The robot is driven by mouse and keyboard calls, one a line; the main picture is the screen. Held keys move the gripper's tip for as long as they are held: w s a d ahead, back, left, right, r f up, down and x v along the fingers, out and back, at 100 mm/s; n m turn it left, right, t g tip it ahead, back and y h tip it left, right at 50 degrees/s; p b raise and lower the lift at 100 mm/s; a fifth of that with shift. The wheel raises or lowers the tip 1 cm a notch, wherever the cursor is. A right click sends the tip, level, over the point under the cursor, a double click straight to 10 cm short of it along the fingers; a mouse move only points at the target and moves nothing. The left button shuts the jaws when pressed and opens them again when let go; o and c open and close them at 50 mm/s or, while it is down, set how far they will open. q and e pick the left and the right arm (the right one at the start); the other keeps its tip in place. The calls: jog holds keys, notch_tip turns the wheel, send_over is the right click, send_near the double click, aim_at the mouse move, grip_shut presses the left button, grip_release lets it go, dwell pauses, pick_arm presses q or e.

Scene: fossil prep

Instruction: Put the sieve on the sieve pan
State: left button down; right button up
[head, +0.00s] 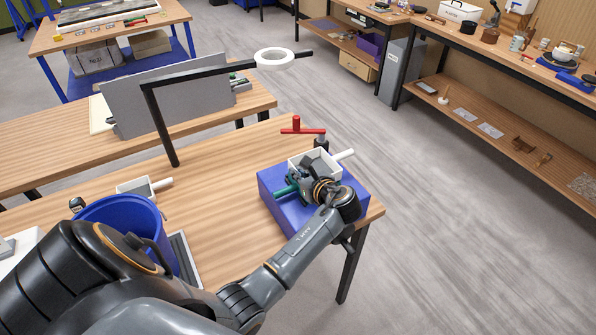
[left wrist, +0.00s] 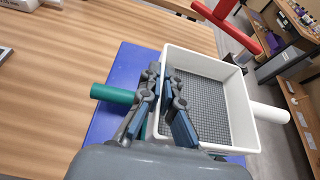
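The sieve (head: 304,160) is a square white frame with a grey mesh floor (left wrist: 205,105). It sits over the blue block (head: 286,212) at the table's right end. A white handle (head: 343,155) sticks out on one side and a green handle (left wrist: 113,94) on the opposite side; I cannot tell whether both belong to the sieve. My left gripper (head: 322,186) is at the green-handle side. In the left wrist view its fingers (left wrist: 162,85) are close together around the near white wall. No separate sieve pan shows clearly; the gripper hides part of this area. My right gripper is not in view.
A red-handled tap (head: 303,126) stands just behind the sieve. A blue bucket (head: 124,215) and a small white tray with a handle (head: 135,187) are at the left. A black arm with a white ring (head: 273,58) rises behind. The middle tabletop is clear.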

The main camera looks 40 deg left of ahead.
pick_arm(q)
jog(key=c, duration=1.4)
grip_release()
jog(key=shift+c, duration=0.2)
jog(key=v, duration=0.7)
